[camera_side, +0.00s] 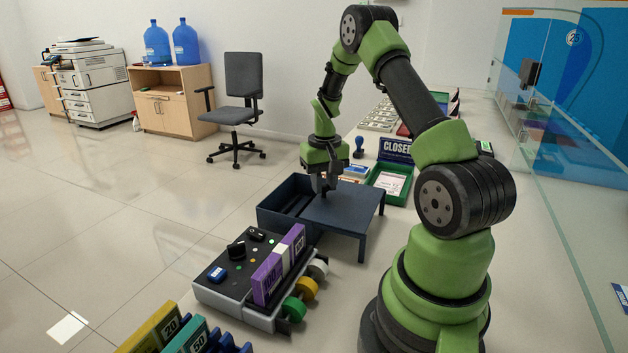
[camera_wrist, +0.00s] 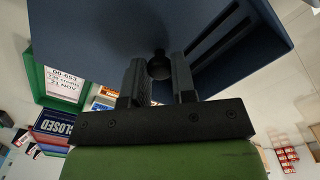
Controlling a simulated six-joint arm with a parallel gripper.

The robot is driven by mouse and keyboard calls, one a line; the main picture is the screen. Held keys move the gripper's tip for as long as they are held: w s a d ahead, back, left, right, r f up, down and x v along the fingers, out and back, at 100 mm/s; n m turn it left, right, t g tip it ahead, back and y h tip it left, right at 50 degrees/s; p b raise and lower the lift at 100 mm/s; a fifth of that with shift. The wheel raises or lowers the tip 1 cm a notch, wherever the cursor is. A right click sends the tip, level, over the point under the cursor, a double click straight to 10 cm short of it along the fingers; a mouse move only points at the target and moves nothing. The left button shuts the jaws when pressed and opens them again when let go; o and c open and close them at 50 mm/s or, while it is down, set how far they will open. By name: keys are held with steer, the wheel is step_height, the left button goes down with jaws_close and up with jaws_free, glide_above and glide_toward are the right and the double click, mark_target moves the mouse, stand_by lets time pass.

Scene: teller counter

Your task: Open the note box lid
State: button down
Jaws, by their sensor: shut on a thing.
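The note box (camera_side: 270,216) is dark blue and stands beyond the coin machine in the side view. Its flat lid (camera_side: 345,211) lies to the right, so the box's left part is uncovered. In the wrist view the lid (camera_wrist: 90,40) fills the upper left, and the open box interior with dark slots (camera_wrist: 225,35) shows at right. My gripper (camera_side: 325,192) points down at the lid. Its fingers (camera_wrist: 158,80) are shut on the lid's round black knob (camera_wrist: 158,65). Most of the knob is hidden by the fingers in the side view.
A grey machine (camera_side: 232,285) with purple note bundles and coloured rolls stands in front of the box. A green tray (camera_side: 408,188) and a CLOSED sign (camera_side: 395,149) stand behind the lid. A glass screen (camera_side: 560,190) runs along the right.

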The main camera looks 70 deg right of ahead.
steer(key=shift+s, duration=0.5)
steer(key=c, duration=0.9)
jaws_free()
steer(key=shift+c, duration=0.2)
step_height(320, 180, up, 10)
